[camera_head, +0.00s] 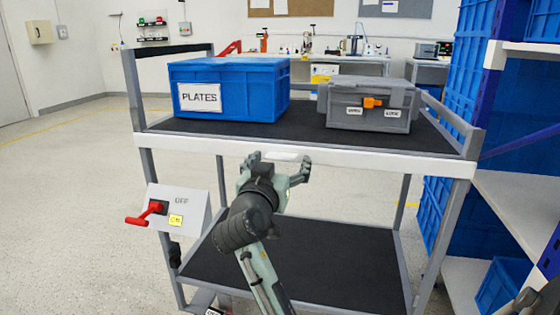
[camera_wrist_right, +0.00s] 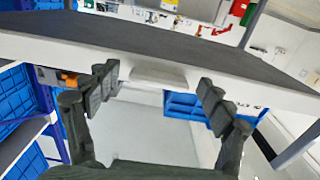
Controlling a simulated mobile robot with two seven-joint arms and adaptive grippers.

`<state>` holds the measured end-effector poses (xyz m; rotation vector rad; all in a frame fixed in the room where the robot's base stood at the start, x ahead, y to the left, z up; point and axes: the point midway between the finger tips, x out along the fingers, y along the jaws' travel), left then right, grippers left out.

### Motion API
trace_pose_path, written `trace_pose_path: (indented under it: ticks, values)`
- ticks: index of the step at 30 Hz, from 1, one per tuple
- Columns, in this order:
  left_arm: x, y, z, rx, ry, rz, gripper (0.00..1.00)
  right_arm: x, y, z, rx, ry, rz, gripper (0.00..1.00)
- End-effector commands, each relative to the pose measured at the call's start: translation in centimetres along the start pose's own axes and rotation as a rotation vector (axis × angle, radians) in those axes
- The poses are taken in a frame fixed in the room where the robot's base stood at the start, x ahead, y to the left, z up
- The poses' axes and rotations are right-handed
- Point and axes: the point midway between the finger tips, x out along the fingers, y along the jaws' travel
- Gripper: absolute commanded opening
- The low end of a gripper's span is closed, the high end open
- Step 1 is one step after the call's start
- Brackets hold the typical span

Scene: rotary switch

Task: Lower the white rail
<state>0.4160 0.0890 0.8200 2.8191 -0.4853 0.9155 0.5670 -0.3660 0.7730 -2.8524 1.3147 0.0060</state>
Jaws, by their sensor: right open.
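The white rail (camera_head: 380,163) runs along the front edge of the upper shelf of a grey cart, and its top is about level with the black shelf surface. A small white tab (camera_head: 283,156) shows at its middle. My right gripper (camera_head: 281,165) is open in front of the rail, with its fingertips on either side of the tab. In the right wrist view, the open fingers (camera_wrist_right: 158,80) are spread below the rail (camera_wrist_right: 225,88), with the tab (camera_wrist_right: 158,76) between them. I cannot tell whether they touch the rail. My left gripper is not in view.
A blue PLATES crate (camera_head: 240,92) and a grey case with an orange latch (camera_head: 345,108) stand on the upper shelf. A switch box with a red handle (camera_head: 150,213) is at the cart's left. Blue bins and shelving (camera_head: 520,200) stand close at right.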

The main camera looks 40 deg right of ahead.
Motion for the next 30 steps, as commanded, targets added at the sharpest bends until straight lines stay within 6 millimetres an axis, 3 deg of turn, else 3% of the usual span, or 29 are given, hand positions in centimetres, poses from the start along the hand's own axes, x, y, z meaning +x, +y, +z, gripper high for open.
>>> trace_pose_path:
  ticks: [8, 21, 30]
  values:
    - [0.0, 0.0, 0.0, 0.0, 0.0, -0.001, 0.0, 0.0, 0.0, -0.9, 0.004, 0.004, 0.0, 0.81]
    - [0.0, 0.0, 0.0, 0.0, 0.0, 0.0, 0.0, 0.0, 0.0, -8.5, 0.006, 0.002, 0.0, 0.81]
    - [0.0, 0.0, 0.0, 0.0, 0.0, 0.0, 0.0, 0.0, 0.0, -10.1, -0.001, 0.001, 0.0, 0.81]
